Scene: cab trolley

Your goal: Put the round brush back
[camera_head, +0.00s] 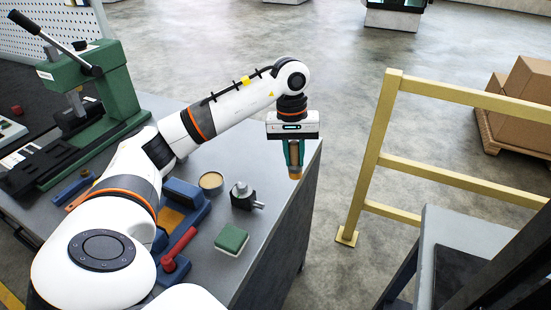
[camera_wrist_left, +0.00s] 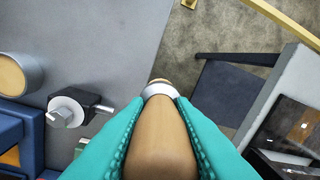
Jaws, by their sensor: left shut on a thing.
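My left gripper (camera_head: 294,158) is shut on the round brush (camera_head: 295,171) and holds it upright near the right edge of the workbench (camera_head: 268,215). In the left wrist view the brush's tan handle (camera_wrist_left: 160,145) lies between my teal fingers, with a pale metal band at its far end. The bristles are mostly hidden. Whether the brush touches anything below cannot be told. My right gripper is not in view.
A round tin (camera_head: 211,181), a small metal fixture (camera_head: 243,195), a green block (camera_head: 231,239) and a red-handled tool (camera_head: 178,248) stand on the bench. A green press (camera_head: 95,85) is behind left. A yellow railing (camera_head: 376,150) and a grey trolley (camera_head: 470,225) are at right.

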